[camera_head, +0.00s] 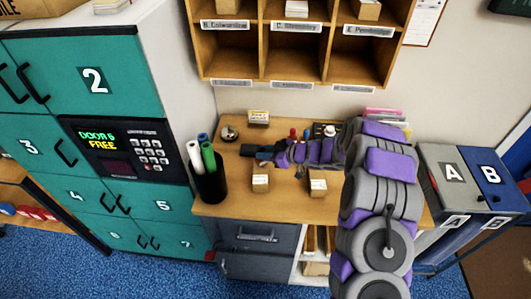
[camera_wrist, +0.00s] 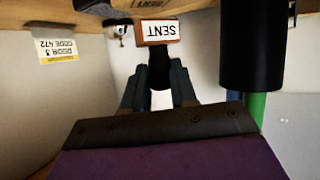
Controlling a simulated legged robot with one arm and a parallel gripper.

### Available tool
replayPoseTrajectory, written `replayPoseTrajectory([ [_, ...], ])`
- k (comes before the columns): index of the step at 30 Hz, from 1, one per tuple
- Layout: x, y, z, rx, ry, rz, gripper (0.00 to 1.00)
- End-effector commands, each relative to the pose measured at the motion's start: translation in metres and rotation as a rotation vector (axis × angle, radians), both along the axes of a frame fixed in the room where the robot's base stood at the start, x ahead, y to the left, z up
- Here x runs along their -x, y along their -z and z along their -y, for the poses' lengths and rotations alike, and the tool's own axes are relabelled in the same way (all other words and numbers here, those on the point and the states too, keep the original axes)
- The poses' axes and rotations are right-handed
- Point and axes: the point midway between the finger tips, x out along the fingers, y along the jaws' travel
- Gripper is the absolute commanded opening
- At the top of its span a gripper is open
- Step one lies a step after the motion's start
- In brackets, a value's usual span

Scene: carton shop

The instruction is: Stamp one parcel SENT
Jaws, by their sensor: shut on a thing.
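My gripper (camera_head: 262,153) reaches left over the wooden desk (camera_head: 228,203), above and behind the small parcels. In the wrist view my gripper (camera_wrist: 157,85) is shut on the dark handle of the SENT stamp (camera_wrist: 158,31), a brown block with a white label reading upside down there. The stamp is hard to make out in the head view. One small brown parcel (camera_head: 260,183) sits on the desk just in front of my gripper. A second parcel (camera_head: 317,185) sits to its right, nearer my arm. I cannot tell whether either bears a mark.
A black cup (camera_head: 209,184) with rolled sheets stands at the desk's left edge, close to my gripper in the wrist view (camera_wrist: 250,45). Teal lockers (camera_head: 95,80) stand left, bins (camera_head: 452,178) right.

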Motion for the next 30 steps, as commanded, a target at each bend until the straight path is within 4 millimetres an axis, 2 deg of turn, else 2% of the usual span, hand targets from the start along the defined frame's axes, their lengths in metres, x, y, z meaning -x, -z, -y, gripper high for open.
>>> replayPoseTrajectory([
  [1,0.0,-0.008,0.0,0.0,0.001,0.0,0.08],
  [18,0.0,-0.05,0.001,-0.004,0.001,0.002,0.08],
  [30,0.0,-0.053,0.0,-0.003,0.001,0.002,0.08],
])
